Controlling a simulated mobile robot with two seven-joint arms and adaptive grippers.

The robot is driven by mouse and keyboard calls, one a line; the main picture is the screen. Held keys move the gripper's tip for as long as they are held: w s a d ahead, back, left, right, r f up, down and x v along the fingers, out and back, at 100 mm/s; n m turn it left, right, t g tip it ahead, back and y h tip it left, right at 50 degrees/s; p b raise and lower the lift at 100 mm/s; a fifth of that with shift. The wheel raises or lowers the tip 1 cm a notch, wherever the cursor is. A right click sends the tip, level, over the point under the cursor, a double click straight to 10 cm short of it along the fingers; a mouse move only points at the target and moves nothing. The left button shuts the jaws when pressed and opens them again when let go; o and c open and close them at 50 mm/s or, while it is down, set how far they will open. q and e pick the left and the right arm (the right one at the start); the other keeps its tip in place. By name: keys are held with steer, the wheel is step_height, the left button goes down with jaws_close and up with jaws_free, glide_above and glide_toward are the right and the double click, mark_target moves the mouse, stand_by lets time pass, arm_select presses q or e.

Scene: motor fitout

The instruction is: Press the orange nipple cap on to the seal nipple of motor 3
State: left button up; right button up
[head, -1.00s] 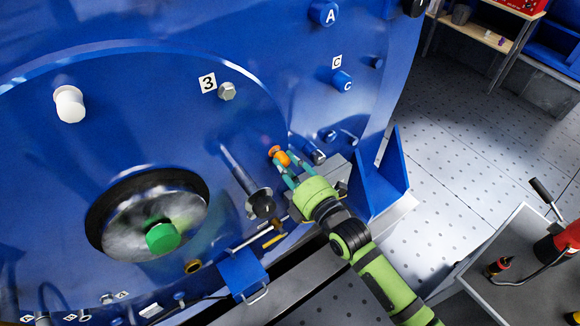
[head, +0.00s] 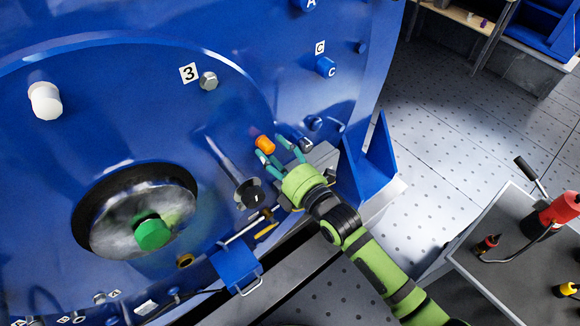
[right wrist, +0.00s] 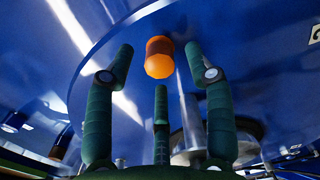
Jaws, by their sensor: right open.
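The orange nipple cap (head: 264,144) sits against the blue motor face, below and right of the "3" label (head: 189,73). In the right wrist view the cap (right wrist: 159,58) stands just beyond the fingertips, with a darker band at its far end. The nipple itself is hidden. My right gripper (head: 279,152) is open around the near side of the cap. In the right wrist view its green fingers (right wrist: 160,75) are spread and apart from the cap. My left gripper is not in view.
A grey rod with a dark flange (head: 248,192) stands left of the gripper. A blue bracket (head: 368,170) is close on its right. The shaft with a green end (head: 152,234) is lower left. A grey cart (head: 515,262) stands at right; the floor between is clear.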

steer(key=v, duration=1.1)
steer(key=shift+w, duration=0.1)
steer(key=d+f+m+g+h, duration=0.1)
steer(key=d+f+m+h, duration=0.15)
steer(key=f, duration=0.55)
steer(key=d+f+m+g+h, duration=0.1)
steer(key=d+f+m+h, duration=0.2)
steer(key=f, duration=0.6)
steer(key=s+d+f+m+g+h, duration=0.15)
steer(key=s+d+f+m, duration=0.25)
steer(key=f, duration=0.4)
steer(key=s+d+f+m+g, duration=0.3)
steer(key=f+m, duration=0.1)
steer(key=f, duration=0.4)
steer(key=s+d+f+m+g+h, duration=0.1)
steer(key=s+f+m, duration=0.4)
steer(key=s, duration=0.9)
steer(key=s+d+f+m+g+h, duration=0.2)
steer(key=s+f+m+g, duration=0.3)
steer(key=s+f, duration=0.5)
steer(key=s+d+g, duration=0.1)
steer(key=s, duration=0.3)
steer(key=shift+s+d+f, duration=0.2)
steer(key=shift+d+f, duration=0.05)
steer(key=shift+d, duration=0.05)
